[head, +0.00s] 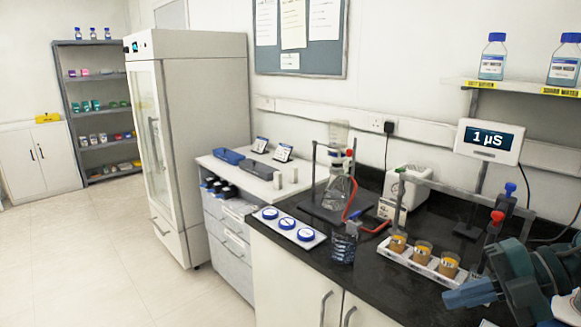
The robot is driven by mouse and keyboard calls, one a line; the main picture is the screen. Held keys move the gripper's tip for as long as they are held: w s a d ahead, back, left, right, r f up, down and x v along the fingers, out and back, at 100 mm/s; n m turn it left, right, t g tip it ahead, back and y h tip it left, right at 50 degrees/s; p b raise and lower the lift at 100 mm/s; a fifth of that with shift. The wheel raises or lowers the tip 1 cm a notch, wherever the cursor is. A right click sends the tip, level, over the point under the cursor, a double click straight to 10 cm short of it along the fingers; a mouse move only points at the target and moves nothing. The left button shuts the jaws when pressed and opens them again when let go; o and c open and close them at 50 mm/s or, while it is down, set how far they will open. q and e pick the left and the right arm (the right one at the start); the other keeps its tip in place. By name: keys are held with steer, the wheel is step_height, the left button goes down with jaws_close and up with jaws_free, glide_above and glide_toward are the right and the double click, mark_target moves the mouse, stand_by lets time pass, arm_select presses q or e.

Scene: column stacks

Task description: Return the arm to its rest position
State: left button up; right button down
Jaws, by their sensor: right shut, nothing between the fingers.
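My right gripper (468,293) shows at the lower right, over the front part of the black bench (385,292). Its fingers are together with nothing between them. It points left and is in front of the right end of a white rack (410,262). Part of my right arm fills the lower right corner and hides some of the bench behind it. My left gripper is not in view.
The rack holds three amber-filled containers (422,252). Near it stand a clear ribbed container (343,247), a glass flask (336,192) with red tubing, and red and blue valves. A display (489,141) reads 1 µS. The floor at left is clear.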

step_height(320, 180, down, 20)
steer(key=s+a+m+t+h, duration=0.2)
steer(key=m+t+h, duration=0.3)
steer(key=m+t, duration=0.95)
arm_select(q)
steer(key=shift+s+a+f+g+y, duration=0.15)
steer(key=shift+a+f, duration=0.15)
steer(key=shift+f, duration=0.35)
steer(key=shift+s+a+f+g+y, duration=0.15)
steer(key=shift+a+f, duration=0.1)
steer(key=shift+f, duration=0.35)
arm_select(e)
steer(key=s+a+f+m+g+h, duration=0.2)
steer(key=s+a+f+m+g, duration=0.6)
steer(key=a+f+m, duration=0.3)
steer(key=shift+s+a+f+h, duration=0.4)
steer(key=shift+s+a, duration=0.15)
steer(key=shift+a, duration=0.25)
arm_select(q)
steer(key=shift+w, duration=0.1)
